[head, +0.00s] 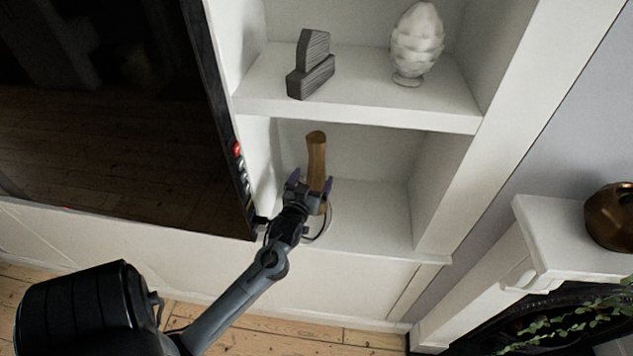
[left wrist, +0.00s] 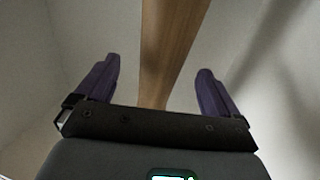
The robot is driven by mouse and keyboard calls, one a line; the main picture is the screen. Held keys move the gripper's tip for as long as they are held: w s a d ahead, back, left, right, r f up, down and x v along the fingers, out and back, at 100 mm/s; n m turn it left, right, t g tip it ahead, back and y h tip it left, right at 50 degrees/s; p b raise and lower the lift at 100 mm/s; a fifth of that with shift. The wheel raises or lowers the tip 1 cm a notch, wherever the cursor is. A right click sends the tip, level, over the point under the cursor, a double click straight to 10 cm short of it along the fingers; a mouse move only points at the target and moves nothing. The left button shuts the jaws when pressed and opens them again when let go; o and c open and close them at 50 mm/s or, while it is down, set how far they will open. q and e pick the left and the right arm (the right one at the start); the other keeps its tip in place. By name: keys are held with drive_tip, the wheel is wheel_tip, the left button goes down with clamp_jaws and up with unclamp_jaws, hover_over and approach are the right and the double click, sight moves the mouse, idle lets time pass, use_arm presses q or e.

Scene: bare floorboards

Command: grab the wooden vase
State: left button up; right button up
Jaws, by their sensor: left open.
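The wooden vase (head: 316,157) is a tall, slim brown piece standing in the lower compartment of the white shelf. Its lower part is partly hidden by my gripper in the head view. My left gripper (head: 311,184) is open in front of the vase, with its purple fingertips to either side of it in the picture. In the left wrist view the vase (left wrist: 172,50) rises between the two spread fingers of the left gripper (left wrist: 158,84), with gaps on both sides. I cannot tell how deep the vase sits between the fingers. My right gripper is not in view.
The shelf board (head: 360,112) above the vase carries a dark block ornament (head: 311,75) and a white sculpted ornament (head: 417,42). A large black screen (head: 110,110) borders the compartment on the left. The compartment floor (head: 375,215) right of the vase is clear.

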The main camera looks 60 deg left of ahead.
use_arm(q)
drive_tip(key=shift+x, duration=1.15)
drive_tip(key=x, duration=0.4)
drive_tip(key=shift+a, duration=0.1)
drive_tip(key=shift+c, duration=0.3)
drive_tip(key=shift+p, duration=0.3)
drive_tip(key=c, duration=1.5)
drive_tip(key=shift+c, duration=0.2)
drive_tip(key=shift+r, duration=0.2)
